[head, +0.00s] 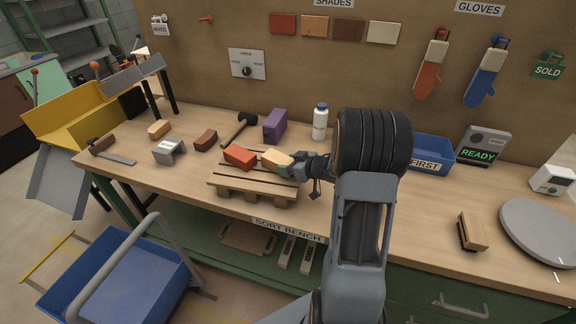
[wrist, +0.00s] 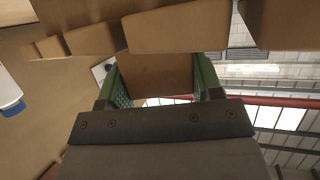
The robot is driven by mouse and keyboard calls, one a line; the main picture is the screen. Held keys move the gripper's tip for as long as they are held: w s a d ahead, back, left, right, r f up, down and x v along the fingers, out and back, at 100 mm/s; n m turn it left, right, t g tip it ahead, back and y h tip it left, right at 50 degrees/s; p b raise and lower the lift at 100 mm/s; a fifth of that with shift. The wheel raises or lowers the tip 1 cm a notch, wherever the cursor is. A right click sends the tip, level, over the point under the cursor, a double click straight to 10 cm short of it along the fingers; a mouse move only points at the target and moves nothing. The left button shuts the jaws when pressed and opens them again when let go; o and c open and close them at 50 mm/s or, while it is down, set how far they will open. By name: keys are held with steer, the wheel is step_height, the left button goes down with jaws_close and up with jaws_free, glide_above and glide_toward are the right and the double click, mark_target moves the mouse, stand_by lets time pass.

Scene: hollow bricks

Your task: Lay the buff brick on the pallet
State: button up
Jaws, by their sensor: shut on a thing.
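The buff brick (head: 276,159) is held in my gripper (head: 290,165) at the back right part of the wooden pallet (head: 257,190). In the head view I cannot tell whether the brick touches the slats or hangs just above them. In the wrist view my green fingers (wrist: 158,88) are closed on both sides of the brick (wrist: 155,74). A red-orange brick (head: 240,156) lies on the pallet, just left of the buff one. My wrist and forearm hide the bench behind and right of the gripper.
A purple box (head: 274,124) and white bottle (head: 320,124) stand behind. A blue bin (head: 434,149) is at the right.

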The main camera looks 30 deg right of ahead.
steer(key=o, duration=0.8)
steer(key=shift+f, duration=0.2)
steer(key=shift+c, duration=0.2)
steer(key=o, duration=0.5)
steer(key=shift+r, duration=0.1)
